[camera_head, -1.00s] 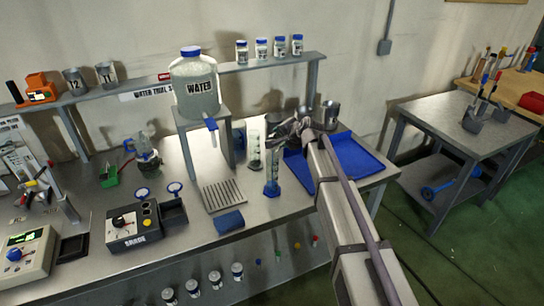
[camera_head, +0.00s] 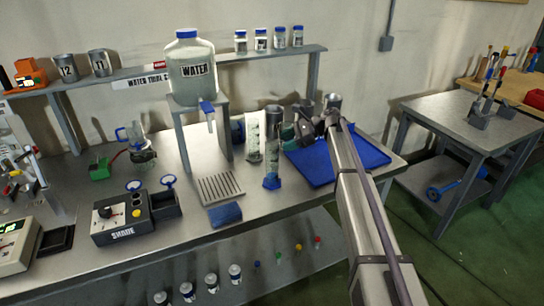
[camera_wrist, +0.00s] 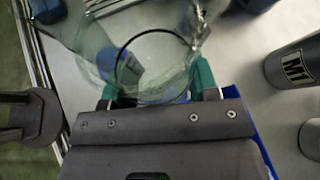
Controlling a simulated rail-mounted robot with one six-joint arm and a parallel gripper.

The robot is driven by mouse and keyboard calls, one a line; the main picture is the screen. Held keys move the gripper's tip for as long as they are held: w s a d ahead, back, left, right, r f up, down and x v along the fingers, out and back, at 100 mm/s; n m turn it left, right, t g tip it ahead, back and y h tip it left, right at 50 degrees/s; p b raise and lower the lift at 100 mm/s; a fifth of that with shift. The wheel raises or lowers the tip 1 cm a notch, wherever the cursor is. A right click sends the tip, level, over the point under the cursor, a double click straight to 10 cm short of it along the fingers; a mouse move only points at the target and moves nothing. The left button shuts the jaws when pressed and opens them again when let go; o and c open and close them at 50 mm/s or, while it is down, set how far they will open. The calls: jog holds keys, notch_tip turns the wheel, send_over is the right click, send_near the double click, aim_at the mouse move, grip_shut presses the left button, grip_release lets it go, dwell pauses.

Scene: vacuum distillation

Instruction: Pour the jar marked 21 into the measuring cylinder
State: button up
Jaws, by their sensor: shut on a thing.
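My gripper (camera_head: 303,130) is above the left edge of the blue tray, just right of the clear measuring cylinder (camera_head: 272,168) with its blue base. In the wrist view, my gripper (camera_wrist: 157,85) has its green-padded fingers shut on a clear glass jar (camera_wrist: 165,68). The jar has a round rim, and no number can be read on it. The cylinder's blue base (camera_wrist: 126,64) shows beside and through the glass. I cannot tell how far the jar is tilted or whether its mouth is over the cylinder.
A blue tray (camera_head: 352,158) lies under my arm. Metal cans (camera_head: 333,102) stand behind; a labelled can (camera_wrist: 293,66) shows at right in the wrist view. A clear vessel (camera_head: 253,138) stands behind the cylinder. The water jug stand (camera_head: 188,140), grate (camera_head: 218,187) and blue sponge (camera_head: 225,214) are left.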

aim_at(290, 123)
jog(key=shift+w+d+f+m+g+y+b, duration=0.15)
jog(key=shift+w+f+m+g+y+b, duration=0.15)
jog(key=shift+f+y+b, duration=0.15)
jog(key=shift+r+m+g+y+b, duration=0.1)
jog(key=shift+m+g+y+b, duration=0.2)
jog(key=shift+g+b, duration=0.1)
notch_tip(290, 123, up, 10)
jog(key=p, duration=0.9)
jog(key=shift+f, duration=0.25)
jog(key=shift+d+f, duration=0.1)
jog(key=shift+f, duration=0.1)
jog(key=s+d+r+p, duration=0.1)
jog(key=s+d, duration=0.2)
jog(key=s, duration=0.4)
jog(key=s+d+r+p, duration=0.1)
jog(key=s+d, duration=0.3)
jog(key=s, duration=0.3)
jog(key=shift+d, duration=0.3)
